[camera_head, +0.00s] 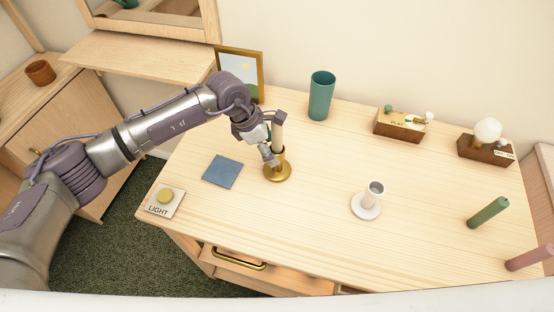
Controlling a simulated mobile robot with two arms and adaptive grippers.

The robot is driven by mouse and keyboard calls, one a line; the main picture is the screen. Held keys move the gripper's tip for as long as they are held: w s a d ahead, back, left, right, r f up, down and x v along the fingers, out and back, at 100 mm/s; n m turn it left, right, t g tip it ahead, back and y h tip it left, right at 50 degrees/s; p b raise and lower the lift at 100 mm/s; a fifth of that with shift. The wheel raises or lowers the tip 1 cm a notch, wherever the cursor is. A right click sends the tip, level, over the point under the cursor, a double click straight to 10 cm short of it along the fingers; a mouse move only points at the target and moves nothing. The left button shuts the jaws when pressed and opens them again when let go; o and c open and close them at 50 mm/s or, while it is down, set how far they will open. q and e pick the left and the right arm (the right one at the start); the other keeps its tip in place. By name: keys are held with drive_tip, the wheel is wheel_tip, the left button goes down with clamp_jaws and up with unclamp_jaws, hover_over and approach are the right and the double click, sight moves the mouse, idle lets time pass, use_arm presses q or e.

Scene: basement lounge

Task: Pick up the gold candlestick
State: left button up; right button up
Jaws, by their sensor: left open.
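The gold candlestick (277,172) stands upright on the wooden table, left of its middle, with a round base. My left gripper (272,150) is at the candlestick's stem, just above the base. It is open, and its fingers and wrist hide part of the stem. I cannot tell whether the fingers touch it. My right gripper is not in view.
A blue square mat (221,171) and a LIGHT button (165,197) lie to the left. A picture frame (261,75) and a teal cup (320,98) stand behind.

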use_arm(q)
drive_tip(key=shift+w+d+f, duration=0.15)
drive_tip(key=shift+d+f, duration=0.05)
drive_tip(key=shift+f, duration=0.45)
clamp_jaws()
drive_tip(key=shift+r, duration=0.1)
